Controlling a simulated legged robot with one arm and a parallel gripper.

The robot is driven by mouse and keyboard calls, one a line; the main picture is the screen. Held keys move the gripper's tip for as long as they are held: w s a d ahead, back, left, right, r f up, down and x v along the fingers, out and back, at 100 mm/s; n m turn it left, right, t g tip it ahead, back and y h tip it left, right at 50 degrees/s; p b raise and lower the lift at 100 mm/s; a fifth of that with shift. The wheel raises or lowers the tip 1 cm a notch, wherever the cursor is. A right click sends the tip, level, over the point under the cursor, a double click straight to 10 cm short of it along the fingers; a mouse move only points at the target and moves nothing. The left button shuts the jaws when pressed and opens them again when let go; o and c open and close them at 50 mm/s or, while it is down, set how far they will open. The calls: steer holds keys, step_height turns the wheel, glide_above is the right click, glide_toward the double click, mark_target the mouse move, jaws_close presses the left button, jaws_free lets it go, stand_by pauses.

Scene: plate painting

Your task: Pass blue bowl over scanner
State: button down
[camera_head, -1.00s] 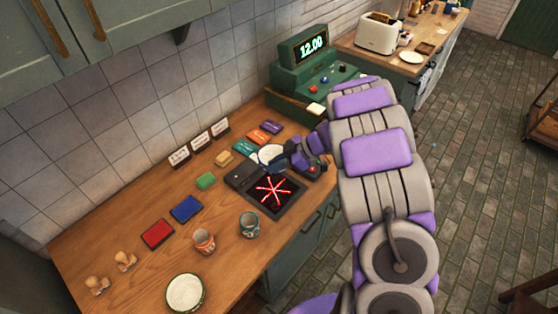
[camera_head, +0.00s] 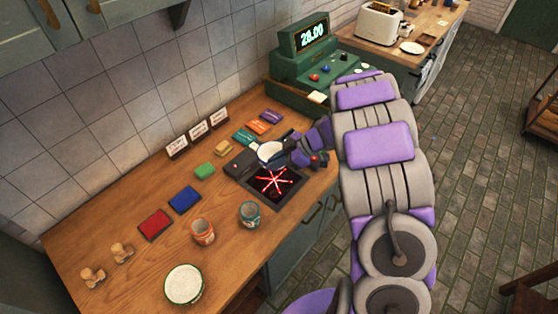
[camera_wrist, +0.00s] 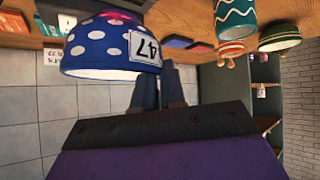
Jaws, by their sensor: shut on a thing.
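The blue bowl (camera_wrist: 105,48) has white dots and a label reading 47, and fills the upper left of the wrist view. In the head view its pale inside (camera_head: 268,150) shows, partly hidden by my gripper (camera_head: 285,156). My gripper is shut on the bowl's side; its fingers (camera_wrist: 157,85) also show in the wrist view. The scanner (camera_head: 274,185) is a dark panel with glowing red crossed lines, set in the wooden counter. The bowl appears at the scanner's far edge, over its black housing (camera_head: 238,165); its exact height is unclear.
A green cash register (camera_head: 313,40) reads 28.00. An orange cup (camera_head: 203,231), a teal cup (camera_head: 250,214) and a pale green-rimmed dish (camera_head: 184,284) stand in front.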

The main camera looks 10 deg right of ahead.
steer(key=shift+a+r, duration=0.1)
steer(key=shift+a, duration=0.25)
steer(key=shift+r+p, duration=0.3)
steer(key=shift+p, duration=0.1)
steer(key=r+p, duration=0.1)
steer(key=d+r+p, duration=0.1)
steer(key=r+p, duration=0.1)
steer(key=shift+d, duration=0.15)
steer(key=shift+r+p, duration=0.3)
steer(key=shift+p, duration=0.1)
steer(key=shift+a+r+p, duration=0.3)
steer(key=shift+r+p, duration=0.1)
steer(key=shift+a+f, duration=0.1)
steer(key=shift+a, duration=0.15)
steer(key=shift+d, duration=0.1)
steer(key=shift+d, duration=0.3)
